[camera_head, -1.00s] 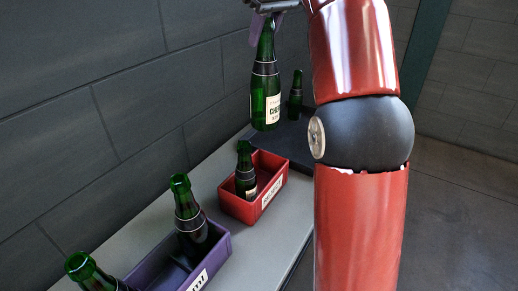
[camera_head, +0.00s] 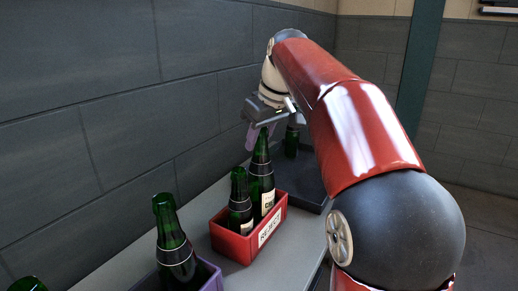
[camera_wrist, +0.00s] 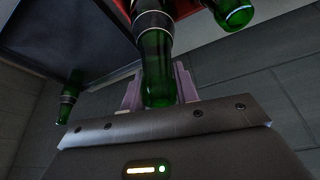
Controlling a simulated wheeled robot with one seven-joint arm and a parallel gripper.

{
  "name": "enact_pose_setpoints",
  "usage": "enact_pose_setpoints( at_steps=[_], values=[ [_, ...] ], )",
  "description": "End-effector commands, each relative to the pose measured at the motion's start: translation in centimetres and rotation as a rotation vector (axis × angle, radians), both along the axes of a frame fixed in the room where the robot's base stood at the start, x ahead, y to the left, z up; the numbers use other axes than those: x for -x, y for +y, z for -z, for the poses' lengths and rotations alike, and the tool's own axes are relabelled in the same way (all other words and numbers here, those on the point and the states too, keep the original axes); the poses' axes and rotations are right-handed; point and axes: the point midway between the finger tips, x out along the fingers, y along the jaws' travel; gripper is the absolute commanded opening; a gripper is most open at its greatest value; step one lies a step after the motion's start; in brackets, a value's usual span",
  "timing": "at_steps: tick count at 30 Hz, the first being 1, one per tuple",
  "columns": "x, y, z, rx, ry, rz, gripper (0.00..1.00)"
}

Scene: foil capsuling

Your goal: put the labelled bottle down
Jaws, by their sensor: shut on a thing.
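The labelled bottle (camera_head: 262,183) is green with a cream label and stands upright in the red crate (camera_head: 237,243), whose front plate reads "REJECT". My gripper (camera_head: 257,136) is above the crate, with its purple fingers shut on the top of this bottle. In the wrist view the bottle (camera_wrist: 156,58) lies between the fingers. Its base is hidden by the crate wall, so I cannot tell whether it touches the crate floor. Another green bottle (camera_head: 239,205) stands in the crate just left of it.
A purple crate (camera_head: 209,279) with a green bottle (camera_head: 174,245) is in the near left. A dark tray (camera_head: 305,180) with a green bottle (camera_head: 291,141) lies behind the red crate. The grey wall (camera_head: 120,100) runs close along the table's left side.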

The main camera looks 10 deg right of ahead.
Motion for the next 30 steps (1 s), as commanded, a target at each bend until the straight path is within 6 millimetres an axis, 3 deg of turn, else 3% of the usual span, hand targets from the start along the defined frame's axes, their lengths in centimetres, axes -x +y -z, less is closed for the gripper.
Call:
enact_pose_setpoints(
  at_steps=[3, 15, 16, 20, 30],
  values=[
    [0.03, 0.02, 1.34, 0.0, -0.002, 0.0, 0.0],
    [0.0, 0.01, 1.77, 0.0, -0.002, 0.0, 0.0],
    [0.0, 0.0, 1.79, -0.001, -0.001, 0.0, 0.33],
    [-0.01, 0.0, 1.75, -0.001, -0.001, 0.0, 0.5],
    [-0.01, 0.01, 1.4, -0.001, -0.001, 0.0, 0.52]
  ],
)
